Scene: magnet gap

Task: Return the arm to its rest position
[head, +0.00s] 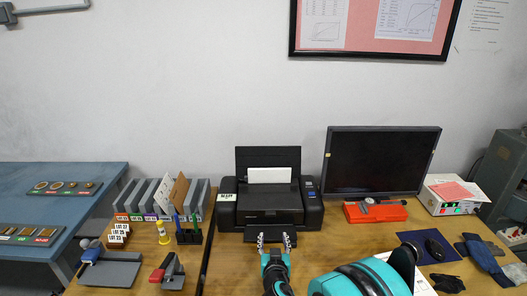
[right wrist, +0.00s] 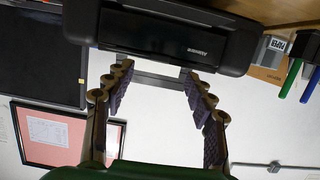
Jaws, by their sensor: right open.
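My right gripper (head: 274,243) shows at the bottom middle of the head view, in front of the black printer (head: 268,205). Its teal arm comes in from the lower right. In the right wrist view the two dark ridged fingers of the gripper (right wrist: 158,85) stand wide apart with nothing between them. That view is upside down, and the printer (right wrist: 170,38) lies beyond the fingertips. Whether the fingers touch the printer's front tray cannot be told. My left gripper is not in view.
A dark monitor (head: 378,160) and a red case (head: 376,212) stand right of the printer. A file rack (head: 135,195), a black pen holder (head: 189,236) and a stapler (head: 168,272) are to its left. Black gloves (head: 447,283) lie at the right. A blue-grey side table (head: 90,178) is at the far left.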

